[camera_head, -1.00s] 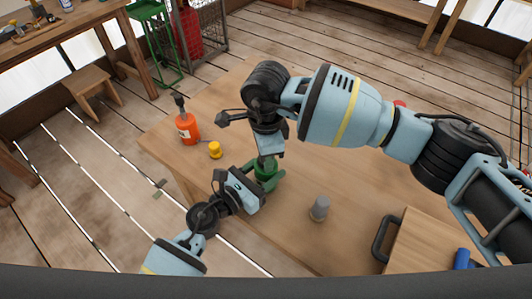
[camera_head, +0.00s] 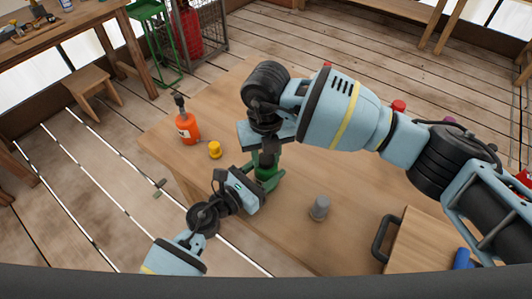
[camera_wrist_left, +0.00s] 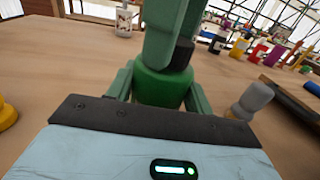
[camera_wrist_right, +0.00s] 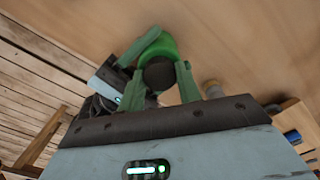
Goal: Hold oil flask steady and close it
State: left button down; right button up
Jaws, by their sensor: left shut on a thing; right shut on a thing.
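The green oil flask (camera_head: 266,174) stands upright on the wooden table. My left gripper (camera_head: 264,183) is shut around its body from the side; the flask also shows between its fingers in the left wrist view (camera_wrist_left: 160,88). A dark cap (camera_wrist_right: 158,74) sits at the top of the flask. My right gripper (camera_head: 264,159) reaches down from above with its fingers shut on this cap, one on each side, as the right wrist view shows. Whether the cap is fully seated cannot be told, as the fingers hide much of its rim.
An orange bottle (camera_head: 188,128) with a dark top and a small yellow object (camera_head: 215,150) stand to the left. A small grey piece (camera_head: 320,208) stands right of the flask. A wooden box with a dark handle (camera_head: 383,238) is at the front right. Table between is clear.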

jog(key=o, duration=1.1)
jog(key=shift+r, duration=0.1)
jog(key=shift+r, duration=2.2)
jog(key=shift+c, duration=0.6)
jog(key=n, duration=0.1)
jog(key=r+n, duration=0.1)
jog(key=n, duration=0.1)
jog(key=shift+r, duration=0.25)
notch_tip(320, 180, up, 2)
jog(key=n, duration=0.4)
jog(key=shift+n, duration=0.4)
jog(key=shift+f, duration=0.15)
